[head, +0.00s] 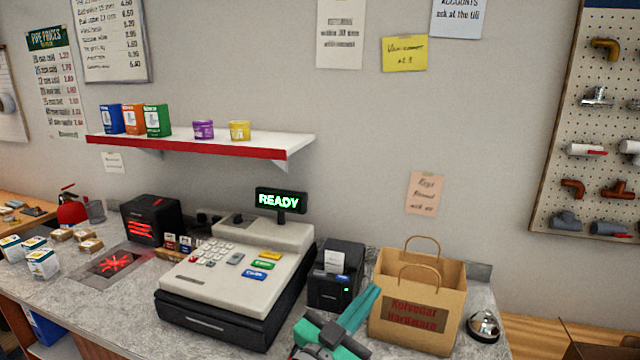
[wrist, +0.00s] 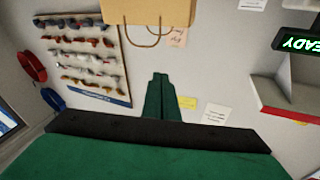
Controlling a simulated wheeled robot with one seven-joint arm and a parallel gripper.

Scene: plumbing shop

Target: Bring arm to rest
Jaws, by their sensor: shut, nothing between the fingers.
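My gripper (head: 374,291) shows at the bottom of the head view, with its teal fingers together and pointing up and right. It is empty. It appears in front of the counter, between the receipt printer and the paper bag; whether it touches either I cannot tell. In the wrist view, which is upside down, the green fingers (wrist: 159,78) are closed together against the wall behind. The rest of my arm is mostly out of view.
A brown paper bag (head: 430,280) stands right of my gripper, with a bell (head: 484,324) beside it. The receipt printer (head: 336,276) and cash register (head: 238,281) are to the left. A shelf (head: 210,142) and pegboard (head: 590,130) are on the wall.

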